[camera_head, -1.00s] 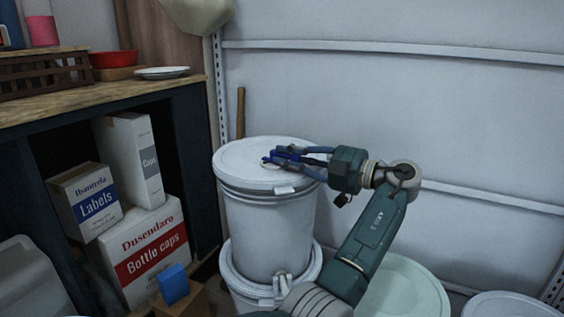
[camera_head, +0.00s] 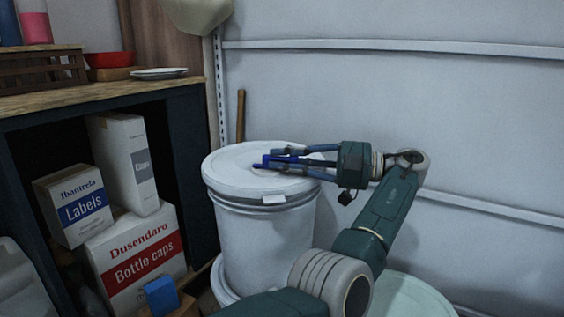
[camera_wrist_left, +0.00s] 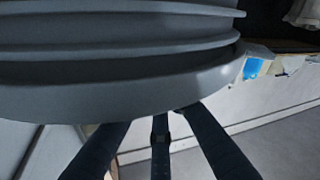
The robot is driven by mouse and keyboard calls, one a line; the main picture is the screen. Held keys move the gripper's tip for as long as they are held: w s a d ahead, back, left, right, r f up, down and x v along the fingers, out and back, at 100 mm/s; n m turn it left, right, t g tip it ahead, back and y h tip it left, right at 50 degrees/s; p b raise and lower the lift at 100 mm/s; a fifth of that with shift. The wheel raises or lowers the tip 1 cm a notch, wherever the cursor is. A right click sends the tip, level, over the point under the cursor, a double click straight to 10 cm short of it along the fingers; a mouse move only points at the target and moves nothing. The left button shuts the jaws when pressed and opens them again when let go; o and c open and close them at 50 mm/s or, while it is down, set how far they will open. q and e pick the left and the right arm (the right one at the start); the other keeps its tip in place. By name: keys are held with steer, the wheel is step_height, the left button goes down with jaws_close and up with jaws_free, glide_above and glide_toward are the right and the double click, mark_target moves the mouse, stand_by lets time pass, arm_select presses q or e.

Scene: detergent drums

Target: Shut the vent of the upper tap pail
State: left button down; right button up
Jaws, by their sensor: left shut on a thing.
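The upper pail (camera_head: 265,245) is white, with a flat white lid (camera_head: 235,163), and stands upright on another pail (camera_head: 222,287). My left gripper (camera_head: 268,162) lies low over the lid, coming in from the right. Its fingers are shut on a small blue part on top of the lid, which appears to be the vent cap (camera_head: 258,166). The fingers hide most of the cap, so I cannot tell how far it is closed. In the left wrist view, the pail (camera_wrist_left: 110,45) fills the top, and its rim hides the fingertips. My right gripper is out of view.
A shelf unit with a wooden top (camera_head: 95,98) stands on the left, holding boxes such as the bottle caps box (camera_head: 135,260). A blue block (camera_head: 161,294) sits low in front. A pale green lid (camera_head: 415,295) is at lower right. The wall is close behind.

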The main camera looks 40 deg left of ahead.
arm_select(q)
steer(key=shift+w+r, duration=0.1)
steer(key=shift+r, duration=0.15)
steer(key=c, duration=1.9)
jaws_free()
steer(key=shift+o, duration=0.3)
steer(key=shift+f, duration=0.1)
step_height(320, 180, up, 10)
